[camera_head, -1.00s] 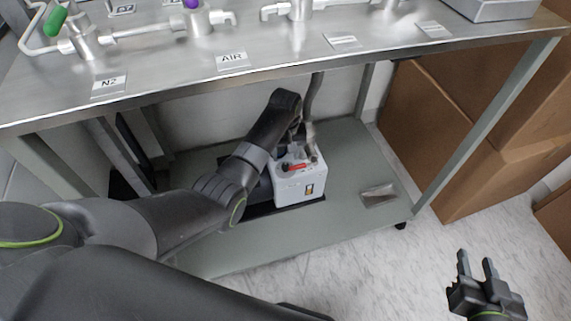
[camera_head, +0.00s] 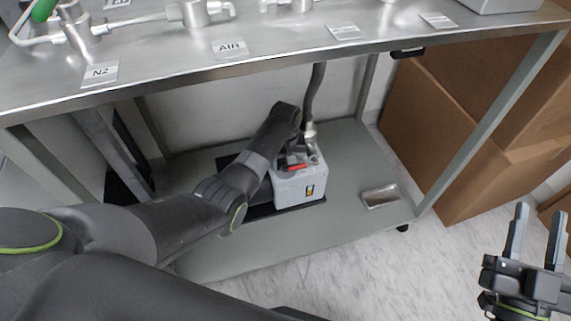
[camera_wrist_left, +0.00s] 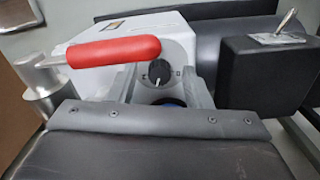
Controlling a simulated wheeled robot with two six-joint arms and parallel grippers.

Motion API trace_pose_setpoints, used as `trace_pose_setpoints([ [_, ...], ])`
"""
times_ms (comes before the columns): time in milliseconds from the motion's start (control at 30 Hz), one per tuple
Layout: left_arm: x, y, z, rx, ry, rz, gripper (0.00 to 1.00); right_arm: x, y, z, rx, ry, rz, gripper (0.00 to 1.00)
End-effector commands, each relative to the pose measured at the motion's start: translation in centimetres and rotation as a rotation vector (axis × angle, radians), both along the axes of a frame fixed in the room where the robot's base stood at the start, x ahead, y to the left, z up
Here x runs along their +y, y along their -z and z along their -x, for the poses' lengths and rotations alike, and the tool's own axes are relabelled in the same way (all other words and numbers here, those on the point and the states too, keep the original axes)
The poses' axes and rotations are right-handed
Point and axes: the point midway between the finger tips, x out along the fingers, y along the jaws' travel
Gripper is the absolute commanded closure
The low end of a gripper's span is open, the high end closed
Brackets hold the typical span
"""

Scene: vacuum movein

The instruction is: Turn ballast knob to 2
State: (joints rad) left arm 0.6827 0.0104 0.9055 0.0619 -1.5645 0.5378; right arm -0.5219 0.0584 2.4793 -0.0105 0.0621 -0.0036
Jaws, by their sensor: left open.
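The ballast knob (camera_wrist_left: 159,73) is small and black with a white pointer line, on a round grey dial on the white pump. Its markings are too small to read. In the head view the pump (camera_head: 301,188) sits on the lower shelf, and my left gripper (camera_head: 298,150) reaches over it, partly hiding its top. In the left wrist view my left gripper (camera_wrist_left: 157,87) is open, with one finger on each side of the knob; contact cannot be told. My right gripper (camera_head: 540,222) is open and empty, at the lower right beyond the shelf.
A red lever handle (camera_wrist_left: 115,52) extends close above and left of the knob. A hose (camera_head: 313,95) rises from the pump. A metal tray (camera_head: 381,197) lies on the lower shelf (camera_head: 350,220). The steel tabletop (camera_head: 285,42) overhangs my left arm. Cardboard boxes (camera_head: 450,140) stand at right.

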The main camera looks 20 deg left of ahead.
Motion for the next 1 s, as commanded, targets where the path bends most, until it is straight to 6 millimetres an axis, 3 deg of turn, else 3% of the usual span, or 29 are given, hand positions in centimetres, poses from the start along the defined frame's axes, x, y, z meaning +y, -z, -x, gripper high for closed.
trace_pose_setpoints([
  [433,-0.02,0.28,-0.01,0.000,0.000,0.000,0.55,0.18,-0.87,0.36,-0.052,-0.003,0.014,0.64],
  [800,0.00,0.28,0.01,0.000,0.000,0.000,1.00,0.18,-0.84,0.35,-0.051,-0.003,0.013,0.64],
  [1000,0.01,0.24,0.01,0.000,0.006,0.000,1.00,0.12,-0.65,0.22,-0.034,-0.002,0.008,0.64],
])
